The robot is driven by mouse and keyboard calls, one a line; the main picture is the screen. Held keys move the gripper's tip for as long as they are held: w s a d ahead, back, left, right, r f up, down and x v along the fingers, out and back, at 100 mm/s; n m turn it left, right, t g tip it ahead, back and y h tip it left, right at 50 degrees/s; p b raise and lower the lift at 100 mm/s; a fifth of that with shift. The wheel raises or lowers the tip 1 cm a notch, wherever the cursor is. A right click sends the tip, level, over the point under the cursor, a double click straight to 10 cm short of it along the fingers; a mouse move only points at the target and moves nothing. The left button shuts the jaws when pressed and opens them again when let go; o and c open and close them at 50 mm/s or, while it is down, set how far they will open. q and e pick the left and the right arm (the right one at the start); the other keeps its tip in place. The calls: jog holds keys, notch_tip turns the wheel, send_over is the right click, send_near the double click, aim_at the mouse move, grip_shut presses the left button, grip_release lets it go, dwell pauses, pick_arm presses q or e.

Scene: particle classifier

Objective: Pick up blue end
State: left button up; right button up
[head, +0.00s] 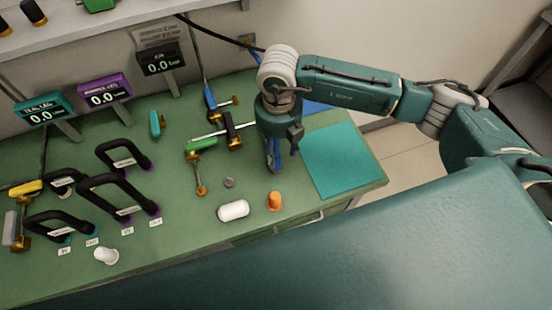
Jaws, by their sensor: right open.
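My right gripper (274,160) points down over the green bench, near the left edge of the teal mat. It is open. A patch of blue (271,150) shows at its fingers; I cannot tell whether this is the blue end or part of the gripper, as the hand hides most of it. An orange end piece (275,201) stands on the bench just in front of the gripper. My left gripper is not in view.
A white cylinder (233,210) and a small grey piece (229,183) lie left of the orange one. Valves with a green handle (201,144) and a blue handle (210,99) are near the gripper. Black hoses (112,190) fill the left. The teal mat (341,160) is bare.

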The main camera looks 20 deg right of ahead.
aim_at(276, 158)
jog(key=shift+s+a+f+p, duration=0.1)
jog(key=shift+f+p, duration=0.25)
jog(key=f, duration=0.1)
jog(key=f+p, duration=0.1)
jog(key=f, duration=0.1)
jog(key=shift+a+f, duration=0.2)
jog(key=shift+f, duration=0.5)
jog(key=shift+c, duration=0.5)
grip_shut()
